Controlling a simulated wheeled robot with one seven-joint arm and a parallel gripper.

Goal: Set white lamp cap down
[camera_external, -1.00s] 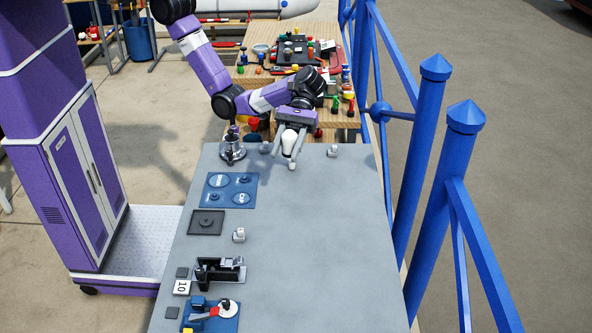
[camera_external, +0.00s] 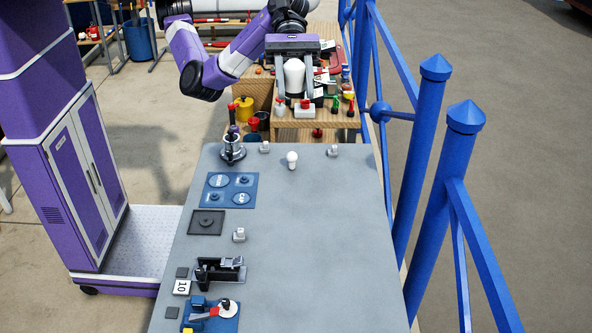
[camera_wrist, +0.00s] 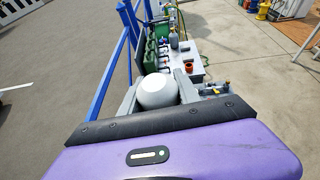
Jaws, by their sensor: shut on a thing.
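The white lamp cap (camera_external: 293,74) is a rounded white dome held between the two grey fingers of my gripper (camera_external: 294,90), well above the worktop's far edge. In the wrist view the cap (camera_wrist: 157,91) fills the space between the fingers, and its lower side is hidden behind my wrist. A small white bulb-shaped piece (camera_external: 292,159) stands on the grey worktop (camera_external: 310,240) near its far edge, apart from the cap and below my gripper.
Small pale fittings stand at the far edge, one left (camera_external: 265,147) and one right (camera_external: 333,150) of the bulb. A round metal fixture (camera_external: 233,150) is at the far left corner. Blue railing (camera_external: 418,170) runs along the right. The worktop's middle and right are clear.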

